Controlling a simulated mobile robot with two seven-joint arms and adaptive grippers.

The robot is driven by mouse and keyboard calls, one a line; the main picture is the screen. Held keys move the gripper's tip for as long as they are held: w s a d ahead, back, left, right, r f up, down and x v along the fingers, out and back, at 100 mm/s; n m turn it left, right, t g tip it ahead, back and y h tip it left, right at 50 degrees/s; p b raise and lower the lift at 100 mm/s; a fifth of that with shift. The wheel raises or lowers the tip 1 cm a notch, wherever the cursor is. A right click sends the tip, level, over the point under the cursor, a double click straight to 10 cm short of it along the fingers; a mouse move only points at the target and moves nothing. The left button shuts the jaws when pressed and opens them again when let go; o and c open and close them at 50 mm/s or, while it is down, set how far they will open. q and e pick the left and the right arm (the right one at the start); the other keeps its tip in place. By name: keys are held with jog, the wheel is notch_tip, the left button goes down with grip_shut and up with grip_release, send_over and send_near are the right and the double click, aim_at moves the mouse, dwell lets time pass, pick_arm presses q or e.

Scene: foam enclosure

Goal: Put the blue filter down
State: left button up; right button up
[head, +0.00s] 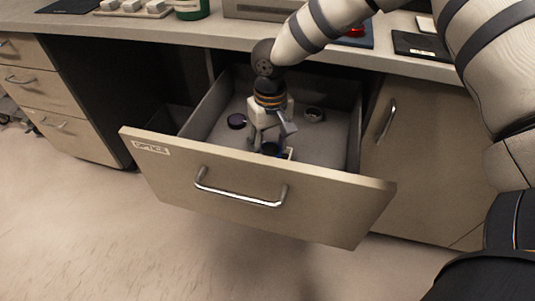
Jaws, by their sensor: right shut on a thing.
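My right gripper (271,140) reaches down into the open drawer (258,196), behind its front panel. It is shut on the blue filter (270,149), a small dark blue round piece at the fingertips. A small pale edge shows just right of the filter, partly hidden by the drawer front. I cannot tell whether the filter touches the drawer floor. My left gripper is not in view.
The drawer front has a metal handle (240,198) and an "OPTICS" label.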

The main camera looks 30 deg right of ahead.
aim_at(270, 150)
notch_tip(270, 150, down, 3)
jog(key=shift+f, duration=0.1)
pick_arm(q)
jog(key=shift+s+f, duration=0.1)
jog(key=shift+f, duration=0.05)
pick_arm(e)
jog(key=shift+f, duration=0.2)
jog(key=o, duration=0.9)
jog(key=shift+c, duration=0.2)
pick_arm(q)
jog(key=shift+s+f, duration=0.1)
pick_arm(e)
jog(key=shift+r, duration=0.1)
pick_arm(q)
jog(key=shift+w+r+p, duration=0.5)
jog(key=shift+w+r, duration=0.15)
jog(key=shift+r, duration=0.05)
pick_arm(e)
notch_tip(270, 150, up, 12)
jog(key=shift+r, duration=0.2)
